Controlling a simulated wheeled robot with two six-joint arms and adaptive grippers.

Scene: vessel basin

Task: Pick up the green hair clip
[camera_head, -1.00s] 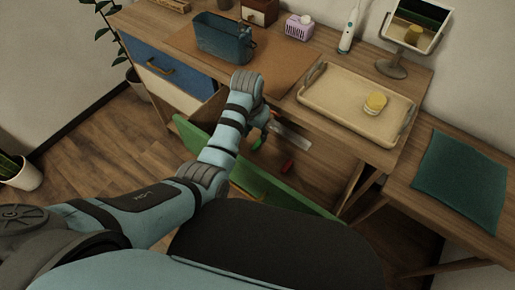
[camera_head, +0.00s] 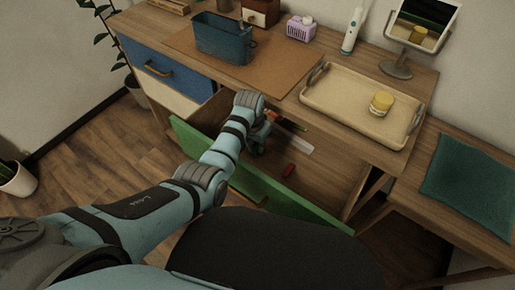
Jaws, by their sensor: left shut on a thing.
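My left gripper (camera_head: 259,138) reaches down into the open drawer with the green front (camera_head: 290,205). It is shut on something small. A bit of green shows at its fingertips and looks like the green hair clip (camera_head: 256,149), mostly hidden by the gripper. I cannot tell whether the clip touches the drawer floor. My right gripper is out of view.
In the drawer, a pale flat strip (camera_head: 294,143) and a small red object (camera_head: 289,170) lie right of the gripper.

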